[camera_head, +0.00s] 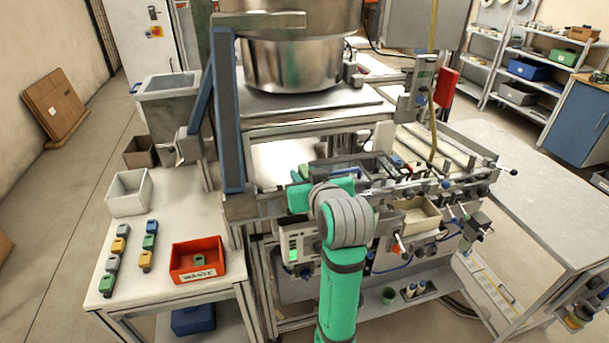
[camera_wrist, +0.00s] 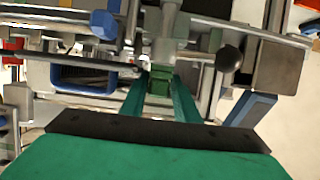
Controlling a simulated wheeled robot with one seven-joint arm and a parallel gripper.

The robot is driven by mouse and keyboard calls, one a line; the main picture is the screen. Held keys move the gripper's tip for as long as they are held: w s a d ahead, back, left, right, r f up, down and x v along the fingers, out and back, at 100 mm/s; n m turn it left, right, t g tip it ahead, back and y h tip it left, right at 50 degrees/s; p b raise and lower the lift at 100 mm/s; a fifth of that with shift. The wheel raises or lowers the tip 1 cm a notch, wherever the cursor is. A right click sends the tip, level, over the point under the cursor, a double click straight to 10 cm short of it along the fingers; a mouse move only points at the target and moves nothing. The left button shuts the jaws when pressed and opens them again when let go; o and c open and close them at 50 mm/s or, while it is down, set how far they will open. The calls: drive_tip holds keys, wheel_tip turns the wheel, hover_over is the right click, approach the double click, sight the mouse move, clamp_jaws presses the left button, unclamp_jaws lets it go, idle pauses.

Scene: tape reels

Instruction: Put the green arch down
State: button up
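In the wrist view, my gripper (camera_wrist: 160,80) has its two green fingers on either side of a small green piece (camera_wrist: 159,87), which I take to be the green arch. The fingers appear closed on its sides. Its lower face is hidden, and I cannot tell whether it touches the machine parts just beyond it. In the head view my green arm reaches over the machine's front rail, and the fingers and held piece cannot be made out behind it.
On the left table (camera_head: 179,219) stand a red WASTE bin (camera_head: 211,274) with a small green piece (camera_head: 199,260) inside, a white bin (camera_head: 129,194), and two rows of coloured blocks (camera_head: 147,243). A steel bowl (camera_head: 292,65) rises above the machine. A beige tray (camera_head: 416,222) sits right of my arm.

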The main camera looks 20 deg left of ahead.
drive_tip(key=shift+w+d+f, duration=0.1)
drive_tip(key=shift+w+d, duration=0.15)
drive_tip(key=shift+d, duration=0.15)
drive_tip(key=shift+r, duration=0.2)
drive_tip(key=v, duration=1.2)
drive_tip(key=shift+a+r, duration=0.2)
drive_tip(key=shift+r, duration=0.25)
